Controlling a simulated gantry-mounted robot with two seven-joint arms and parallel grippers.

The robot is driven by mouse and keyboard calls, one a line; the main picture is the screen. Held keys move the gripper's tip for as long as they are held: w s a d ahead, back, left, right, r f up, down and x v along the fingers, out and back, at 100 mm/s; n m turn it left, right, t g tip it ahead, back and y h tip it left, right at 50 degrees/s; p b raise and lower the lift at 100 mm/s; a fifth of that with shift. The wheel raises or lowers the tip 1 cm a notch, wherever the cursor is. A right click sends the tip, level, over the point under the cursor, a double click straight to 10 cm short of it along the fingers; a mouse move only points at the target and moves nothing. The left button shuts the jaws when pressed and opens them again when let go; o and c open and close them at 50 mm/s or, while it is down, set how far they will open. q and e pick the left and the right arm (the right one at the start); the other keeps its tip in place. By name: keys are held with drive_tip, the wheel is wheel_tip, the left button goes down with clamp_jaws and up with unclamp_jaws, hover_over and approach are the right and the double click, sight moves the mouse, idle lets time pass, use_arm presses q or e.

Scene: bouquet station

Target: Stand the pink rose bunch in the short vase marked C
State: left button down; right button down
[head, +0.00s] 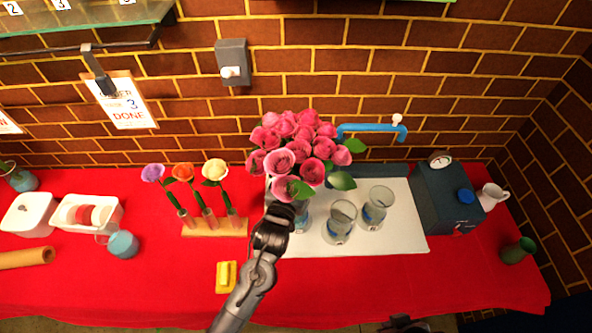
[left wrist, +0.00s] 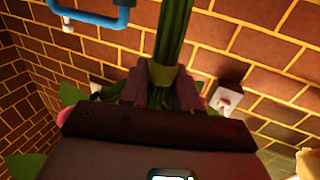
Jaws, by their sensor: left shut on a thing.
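The pink rose bunch (head: 298,150), with green leaves, is upright in the head view, in front of the brick wall. My left gripper (head: 282,212) is just below the blooms. In the left wrist view, my left gripper (left wrist: 158,92) is shut on the green stems (left wrist: 175,35) around a yellow-green band. Two clear short vases, one in the middle (head: 341,222) and one at the right (head: 377,208), stand on the white mat (head: 408,235). A third glass vase (head: 302,222) is partly hidden behind my gripper. The vase letters are too small to read. The stem ends are hidden in the head view.
A wooden stand (head: 215,228) with single flowers stands left of the mat. A yellow object (head: 226,277) lies in front of it. A blue pipe (head: 370,130) runs along the wall. A dark blue box (head: 446,196) stands right of the mat.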

sight(296, 181)
use_arm(q)
drive_tip(key=shift+f+b, duration=0.9)
drive_tip(key=shift+f, duration=1.4)
drive_tip(key=shift+b, duration=0.3)
drive_tip(key=shift+f, duration=0.2)
drive_tip(key=shift+f, duration=0.4)
drive_tip(key=c, duration=0.9)
unclamp_jaws()
drive_tip(key=shift+o, duration=0.8)
drive_tip(key=shift+f, duration=0.1)
